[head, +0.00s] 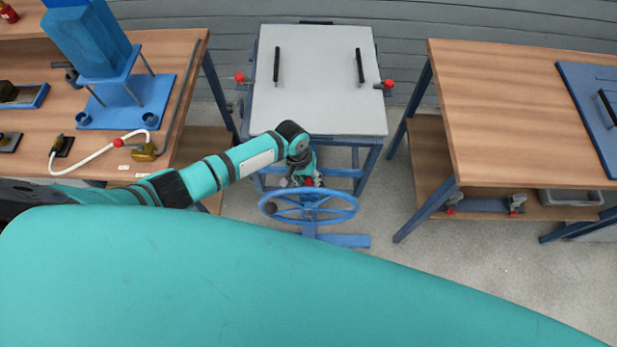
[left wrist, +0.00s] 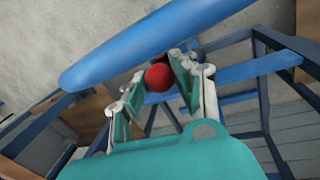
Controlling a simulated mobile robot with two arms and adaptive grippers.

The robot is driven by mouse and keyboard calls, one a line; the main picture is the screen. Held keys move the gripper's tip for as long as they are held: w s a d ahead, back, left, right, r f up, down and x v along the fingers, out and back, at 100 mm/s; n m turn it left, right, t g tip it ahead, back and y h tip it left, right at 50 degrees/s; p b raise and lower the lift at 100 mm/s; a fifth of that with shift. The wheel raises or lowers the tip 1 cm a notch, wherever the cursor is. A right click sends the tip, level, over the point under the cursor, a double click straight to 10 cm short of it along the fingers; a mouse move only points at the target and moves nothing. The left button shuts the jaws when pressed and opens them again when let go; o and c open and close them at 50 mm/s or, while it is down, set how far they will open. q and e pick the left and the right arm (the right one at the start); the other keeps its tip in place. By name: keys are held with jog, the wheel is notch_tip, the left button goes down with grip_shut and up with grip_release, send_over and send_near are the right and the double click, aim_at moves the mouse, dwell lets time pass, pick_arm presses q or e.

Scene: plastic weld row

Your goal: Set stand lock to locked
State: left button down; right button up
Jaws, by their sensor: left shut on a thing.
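The stand (head: 318,60) has a pale grey flat top on a blue frame, with a blue handwheel (head: 335,221) at its front. A red ball knob (left wrist: 159,77), which appears to be the stand lock's handle, sits between the fingertips of my left gripper (left wrist: 158,88) in the left wrist view. My left gripper is shut on this knob, just behind the handwheel. In the head view the gripper (head: 305,179) partly covers the knob, and the lock's lever and position cannot be made out. My right gripper is not in view.
The handwheel rim (left wrist: 150,40) passes very close to my left fingers. Two red-knobbed clamps (head: 240,77) (head: 387,84) sit at the stand's sides. A left bench (head: 185,50) holds a blue hopper (head: 90,40) and a hose. A right table (head: 500,90) stands across a floor gap.

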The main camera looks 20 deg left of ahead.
pick_arm(q)
jog(key=shift+s, duration=0.1)
jog(key=c, duration=1)
grip_release()
jog(key=shift+f, duration=0.1)
jog(key=r, duration=0.4)
jog(key=a+r, duration=0.1)
jog(key=r, duration=0.3)
jog(key=a+r, duration=0.1)
jog(key=r, duration=0.2)
jog(key=shift+a+r, duration=0.15)
jog(key=shift+r, duration=0.25)
